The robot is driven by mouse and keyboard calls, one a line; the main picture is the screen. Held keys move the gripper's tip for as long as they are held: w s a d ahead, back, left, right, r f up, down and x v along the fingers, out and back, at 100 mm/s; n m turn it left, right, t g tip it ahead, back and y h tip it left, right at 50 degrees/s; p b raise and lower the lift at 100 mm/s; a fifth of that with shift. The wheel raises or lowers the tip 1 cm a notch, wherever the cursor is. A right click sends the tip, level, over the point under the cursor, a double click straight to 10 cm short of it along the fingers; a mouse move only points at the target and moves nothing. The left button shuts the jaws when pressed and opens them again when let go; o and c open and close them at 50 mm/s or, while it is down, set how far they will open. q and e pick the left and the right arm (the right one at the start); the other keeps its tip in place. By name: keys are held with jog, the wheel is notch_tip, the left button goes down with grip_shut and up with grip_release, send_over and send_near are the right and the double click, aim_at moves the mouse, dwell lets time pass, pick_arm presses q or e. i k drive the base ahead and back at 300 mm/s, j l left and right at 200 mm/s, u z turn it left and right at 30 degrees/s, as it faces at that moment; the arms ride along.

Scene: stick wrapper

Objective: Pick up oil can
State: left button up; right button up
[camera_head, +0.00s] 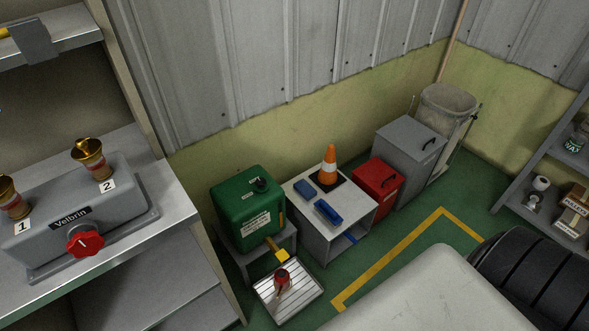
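A small red can with a dark top (282,278), which may be the oil can, stands in a ribbed light metal tray (311,291) on the floor. It is too small to read any label. A yellow tap or handle (277,254) of the green tank hangs just above and behind it. Neither of my grippers is in view.
The green tank (240,205) rests on a low grey stand behind the tray. A white cabinet (343,215) with an orange cone (329,166), a red box (376,184) and a grey bin (409,158) line the wall. A shelf with a grey Velbrin unit (125,200) fills the left.

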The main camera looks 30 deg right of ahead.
aim_at(282, 277)
jog(key=k+j+z, duration=0.15)
jog(key=z, duration=0.25)
jog(key=k+z, duration=0.3)
jog(key=z, duration=0.15)
